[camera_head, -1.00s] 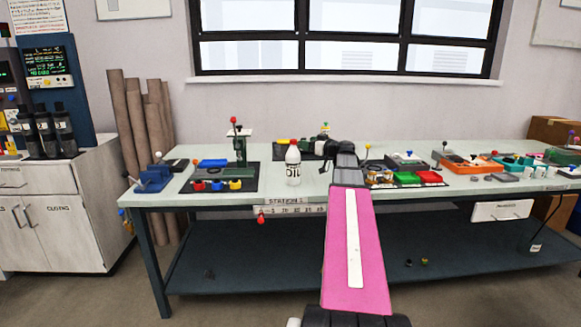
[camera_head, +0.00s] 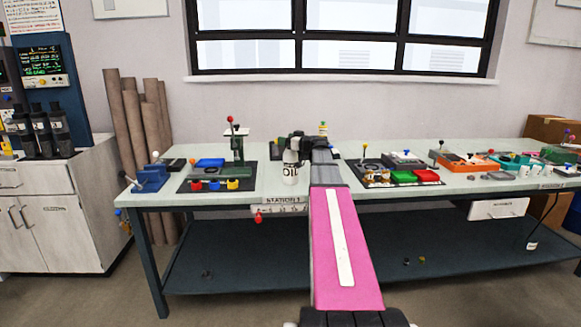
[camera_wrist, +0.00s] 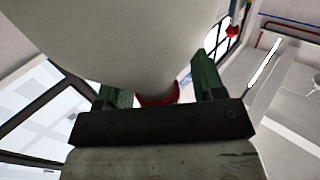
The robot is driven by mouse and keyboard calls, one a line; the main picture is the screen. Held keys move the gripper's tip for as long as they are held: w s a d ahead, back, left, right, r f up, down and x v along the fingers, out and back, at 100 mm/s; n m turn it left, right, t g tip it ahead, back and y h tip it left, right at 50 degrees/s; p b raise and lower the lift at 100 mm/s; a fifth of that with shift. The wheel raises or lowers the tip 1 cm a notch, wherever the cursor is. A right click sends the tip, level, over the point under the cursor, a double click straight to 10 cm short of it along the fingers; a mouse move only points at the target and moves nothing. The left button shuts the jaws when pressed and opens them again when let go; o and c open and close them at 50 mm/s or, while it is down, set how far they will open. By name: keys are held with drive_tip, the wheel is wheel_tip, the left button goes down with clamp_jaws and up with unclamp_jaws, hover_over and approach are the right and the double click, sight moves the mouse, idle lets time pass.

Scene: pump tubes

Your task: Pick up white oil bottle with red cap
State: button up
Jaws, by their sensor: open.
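The white oil bottle (camera_head: 290,173) stands upright on the workbench, its black OIL lettering facing me. Its cap is hidden behind my gripper (camera_head: 296,145) in the head view. In the wrist view the bottle's pale body (camera_wrist: 125,40) fills the upper left, and part of its red cap (camera_wrist: 157,97) shows between the two green fingers of my gripper (camera_wrist: 160,86). The fingers are apart, one on each side of the cap in that view. I cannot tell whether either finger touches the bottle.
A dark mat with a small press (camera_head: 238,150) and coloured bins lies left of the bottle. Another mat with green and red trays (camera_head: 415,176) lies to the right. The pale workbench top (camera_head: 270,190) is bare just around the bottle.

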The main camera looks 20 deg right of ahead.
clamp_jaws()
drive_tip(key=shift+r, duration=0.1)
